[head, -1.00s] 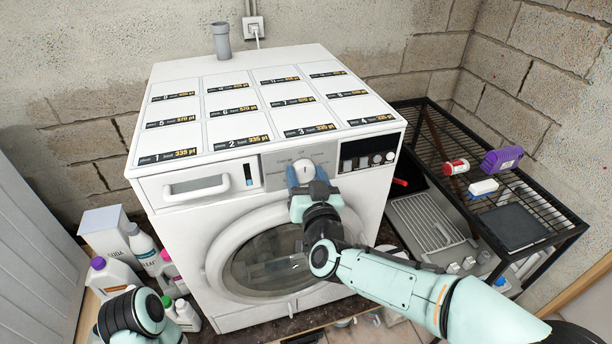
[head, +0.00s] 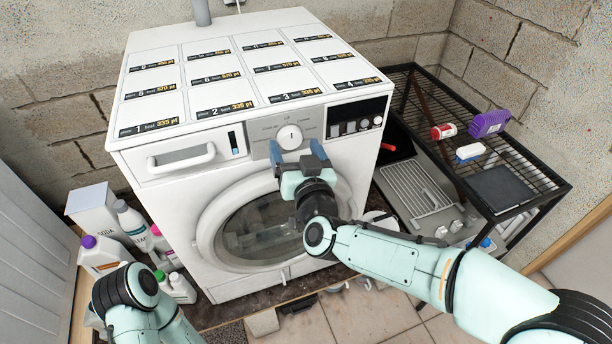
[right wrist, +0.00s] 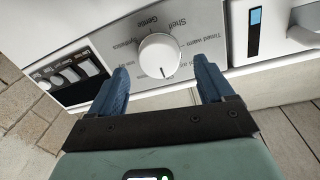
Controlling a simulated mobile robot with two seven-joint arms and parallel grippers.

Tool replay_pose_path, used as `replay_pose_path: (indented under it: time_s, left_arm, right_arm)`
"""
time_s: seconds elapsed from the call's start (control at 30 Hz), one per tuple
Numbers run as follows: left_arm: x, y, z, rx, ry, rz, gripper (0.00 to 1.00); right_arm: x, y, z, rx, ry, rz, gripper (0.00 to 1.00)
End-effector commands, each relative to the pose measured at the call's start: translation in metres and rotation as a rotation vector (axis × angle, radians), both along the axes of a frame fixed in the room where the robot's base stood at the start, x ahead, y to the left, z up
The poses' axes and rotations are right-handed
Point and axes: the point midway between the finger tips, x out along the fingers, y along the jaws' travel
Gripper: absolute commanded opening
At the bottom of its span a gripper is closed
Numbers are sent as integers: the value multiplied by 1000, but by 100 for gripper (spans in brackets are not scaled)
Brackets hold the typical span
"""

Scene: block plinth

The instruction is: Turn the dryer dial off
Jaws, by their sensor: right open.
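The dryer dial (head: 289,137) is a round white knob on a grey panel at the top front of the white machine (head: 133,150). In the right wrist view the dial (right wrist: 158,55) lies just beyond and between my blue fingertips, with printed words around it such as "Timed warm", "Shelf" and "Gentle". My right gripper (head: 297,150) is open below and in front of the dial; in the right wrist view its fingers (right wrist: 160,80) are spread and empty. My left arm shows at the bottom left, but its gripper fingers are not visible.
A drawer handle (head: 181,158) is left of the dial, and a button panel (head: 357,117) is right of it. The round door (head: 207,225) is below. Bottles (head: 132,222) stand at left. A black wire rack (head: 470,125) at right holds a purple container (head: 489,123).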

Motion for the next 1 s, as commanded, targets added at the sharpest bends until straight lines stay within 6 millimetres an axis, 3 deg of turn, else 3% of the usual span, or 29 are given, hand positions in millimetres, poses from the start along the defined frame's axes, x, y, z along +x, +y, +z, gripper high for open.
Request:
replay_pose_path:
  time_s: [0.2,0.43,0.6,1.0]
  left_arm:
    - [-7,0,-13,0,8,0,84]
    - [-9,0,-17,0,10,0,84]
    - [-9,0,-18,0,10,0,84]
    - [-9,0,-18,0,10,0,84]
  right_arm:
    - [-52,-12,-1,1,-1,2,81]
    - [-90,-22,-1,0,-1,1,81]
    - [-102,-25,-1,0,0,-1,81]
    - [-104,-25,-1,0,0,-1,81]
